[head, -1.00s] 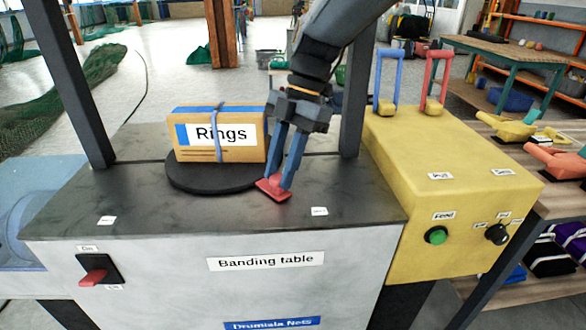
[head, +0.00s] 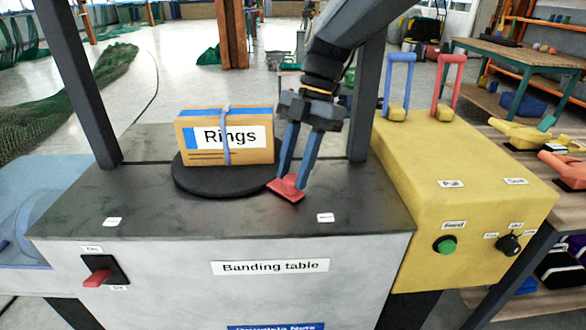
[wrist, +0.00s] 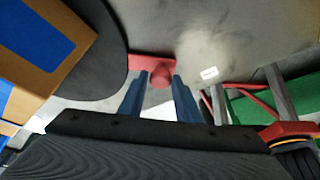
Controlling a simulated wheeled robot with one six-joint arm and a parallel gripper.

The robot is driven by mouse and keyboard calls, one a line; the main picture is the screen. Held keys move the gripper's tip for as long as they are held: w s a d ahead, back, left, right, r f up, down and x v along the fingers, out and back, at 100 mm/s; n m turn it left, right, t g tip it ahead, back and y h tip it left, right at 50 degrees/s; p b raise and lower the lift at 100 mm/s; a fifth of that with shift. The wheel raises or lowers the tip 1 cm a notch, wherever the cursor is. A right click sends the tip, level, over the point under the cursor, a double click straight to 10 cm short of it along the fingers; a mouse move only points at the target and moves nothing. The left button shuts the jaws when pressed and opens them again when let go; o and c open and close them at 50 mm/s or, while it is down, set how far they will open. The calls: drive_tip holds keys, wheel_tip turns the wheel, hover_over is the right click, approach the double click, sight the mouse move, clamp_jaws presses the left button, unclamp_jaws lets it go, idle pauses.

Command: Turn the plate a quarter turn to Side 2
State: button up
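The plate (head: 205,189) is a black round turntable on the dark top of the banding table. It also shows in the wrist view (wrist: 105,80). A brown cardboard box marked "Rings" (head: 200,156) stands on it, with a blue band around it. A red handle (head: 286,191) sticks out at the plate's front right edge. My gripper (head: 292,178) points down at this handle. White labels lie at front left (head: 112,222) and front right (head: 325,217), too small to read.
Dark posts stand at the table's left (head: 78,85) and right (head: 362,110). A yellow cabinet (head: 425,165) with blue and red levers and a green button adjoins on the right. A red switch (head: 97,278) is on the table's front. The front tabletop is clear.

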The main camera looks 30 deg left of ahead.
drive_tip(key=shift+o, duration=1.4)
drive_tip(key=v, duration=0.7)
drive_tip(key=shift+r, duration=0.25)
drive_tip(key=shift+w+d, duration=0.1)
